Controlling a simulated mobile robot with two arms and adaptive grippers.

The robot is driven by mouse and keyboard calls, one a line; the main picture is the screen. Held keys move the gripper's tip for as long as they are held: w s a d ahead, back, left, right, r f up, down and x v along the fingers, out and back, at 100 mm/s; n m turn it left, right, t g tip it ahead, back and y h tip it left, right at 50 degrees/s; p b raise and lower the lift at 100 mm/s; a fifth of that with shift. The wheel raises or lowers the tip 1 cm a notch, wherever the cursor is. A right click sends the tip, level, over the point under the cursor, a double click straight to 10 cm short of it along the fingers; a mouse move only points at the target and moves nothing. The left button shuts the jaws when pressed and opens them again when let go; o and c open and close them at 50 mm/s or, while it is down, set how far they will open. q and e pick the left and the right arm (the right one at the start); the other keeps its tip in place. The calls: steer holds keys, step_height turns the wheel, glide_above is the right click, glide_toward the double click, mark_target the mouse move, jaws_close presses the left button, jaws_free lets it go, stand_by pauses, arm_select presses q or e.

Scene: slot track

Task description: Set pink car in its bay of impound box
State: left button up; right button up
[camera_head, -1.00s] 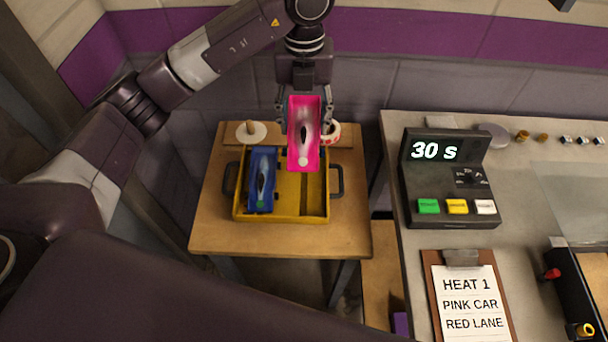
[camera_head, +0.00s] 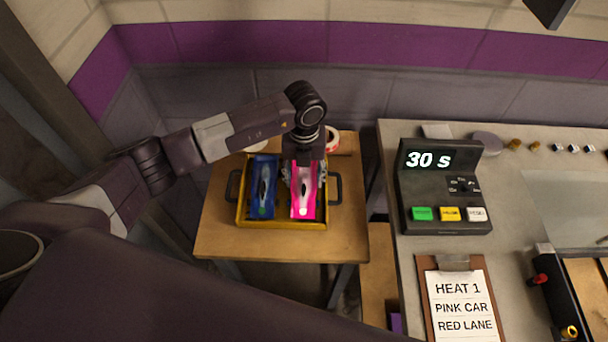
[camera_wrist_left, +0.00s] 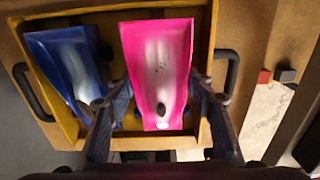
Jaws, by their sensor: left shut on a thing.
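The pink car (camera_head: 304,194) is in the right bay of the yellow impound box (camera_head: 282,225), or just above its floor; I cannot tell whether it rests. My left gripper (camera_head: 303,172) is shut on the pink car from above, at its far end in the head view. In the left wrist view the pink car (camera_wrist_left: 158,70) lies between the two fingers (camera_wrist_left: 160,98), over the box's right side. The blue car (camera_head: 263,188) sits in the left bay, and it also shows in the left wrist view (camera_wrist_left: 66,62). My right gripper is not in view.
The box stands on a small wooden table (camera_head: 225,240) with dark handles on both sides. A red and white tape roll (camera_head: 332,140) lies behind it. A grey counter to the right holds a timer (camera_head: 445,185) reading 30 s and a clipboard (camera_head: 458,300).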

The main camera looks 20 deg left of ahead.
arm_select(q)
steer(key=shift+f, duration=0.2)
steer(key=o, duration=1.3)
steer(key=shift+c, duration=0.2)
